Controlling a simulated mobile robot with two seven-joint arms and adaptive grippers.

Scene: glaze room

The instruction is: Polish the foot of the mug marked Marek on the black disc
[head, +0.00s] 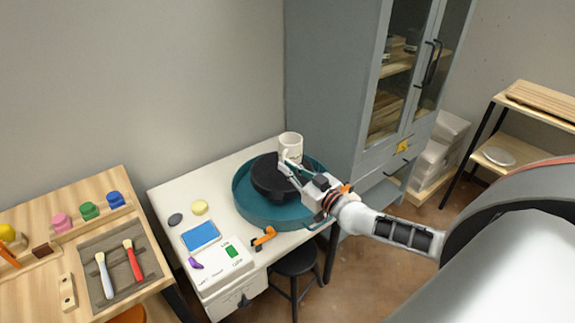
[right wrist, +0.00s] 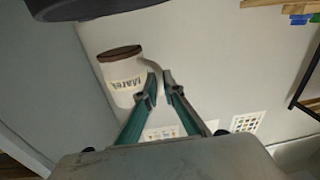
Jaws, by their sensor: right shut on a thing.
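The white mug (head: 291,144) is upright above the far edge of the black disc (head: 268,181), which sits in a teal basin (head: 254,211). In the right wrist view the mug (right wrist: 126,85) bears the name Marek, upside down in that picture, and has a brown foot (right wrist: 121,53). My right gripper (head: 286,167) is shut on the mug's handle, which also shows between the fingers in the right wrist view (right wrist: 160,85). The foot is hidden in the head view; I cannot tell there whether it touches the disc. My left gripper is not in view.
The white table (head: 172,192) also holds a blue pad (head: 200,236), a yellow round piece (head: 200,208), a dark stone (head: 175,219) and an orange clamp (head: 264,236). A grey cabinet (head: 330,95) stands close behind the basin. A black stool (head: 295,262) stands in front.

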